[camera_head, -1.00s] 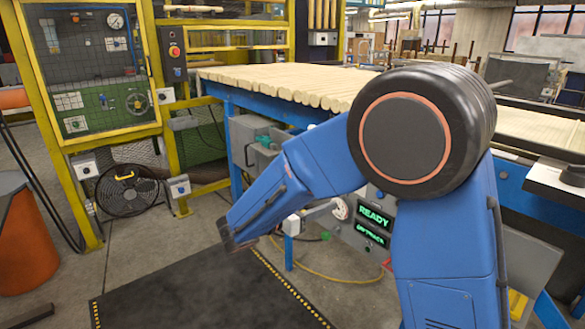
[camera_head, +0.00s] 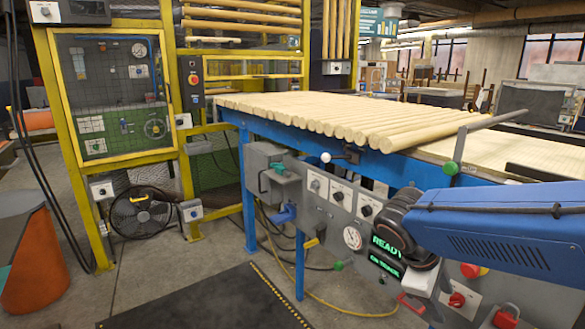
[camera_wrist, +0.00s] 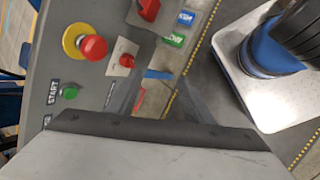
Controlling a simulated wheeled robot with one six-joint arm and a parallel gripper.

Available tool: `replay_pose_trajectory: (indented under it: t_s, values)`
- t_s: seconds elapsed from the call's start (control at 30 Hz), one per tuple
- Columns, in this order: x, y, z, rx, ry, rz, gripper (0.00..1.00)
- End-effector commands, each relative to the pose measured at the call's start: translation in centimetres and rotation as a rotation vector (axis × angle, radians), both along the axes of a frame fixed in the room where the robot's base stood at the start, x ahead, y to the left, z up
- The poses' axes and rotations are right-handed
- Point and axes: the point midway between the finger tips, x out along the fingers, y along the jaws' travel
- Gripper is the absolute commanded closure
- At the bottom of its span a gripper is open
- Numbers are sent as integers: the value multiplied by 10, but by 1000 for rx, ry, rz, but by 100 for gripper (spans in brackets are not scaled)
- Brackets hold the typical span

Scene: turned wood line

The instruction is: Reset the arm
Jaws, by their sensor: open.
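My arm reaches in from the right edge in the head view, a blue link with a dark joint at its end, in front of the control panel (camera_head: 330,205) below the wood line. My gripper (camera_wrist: 166,88) shows in the wrist view, with two dark fingers spread apart and nothing seen between them. It is near the panel, which also shows in the wrist view (camera_wrist: 62,95). I cannot make out the gripper's fingers in the head view. I cannot tell whether it touches the panel.
Pale turned rods (camera_head: 320,113) lie on the blue-framed line. The panel carries a lit READY display (camera_head: 386,246), a gauge (camera_head: 352,238) and a red stop button (camera_wrist: 94,48). A fan (camera_head: 140,212) and orange bin (camera_head: 38,260) stand left. The dark mat (camera_head: 205,303) is clear.

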Motion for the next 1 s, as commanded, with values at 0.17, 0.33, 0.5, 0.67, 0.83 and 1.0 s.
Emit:
replay_pose_trajectory:
  t_s: [0.17, 0.33, 0.5, 0.67, 0.83, 1.0]
  values:
    - [-36, -1, -4, 186, -127, -188, 54]
    - [-63, 7, -6, 362, -254, -365, 54]
    - [-83, 18, -6, 528, -379, -536, 54]
    - [-93, 26, -3, 643, -466, -652, 54]
    - [-97, 31, -2, 699, -508, -707, 54]
    - [-97, 31, -2, 705, -512, -714, 54]
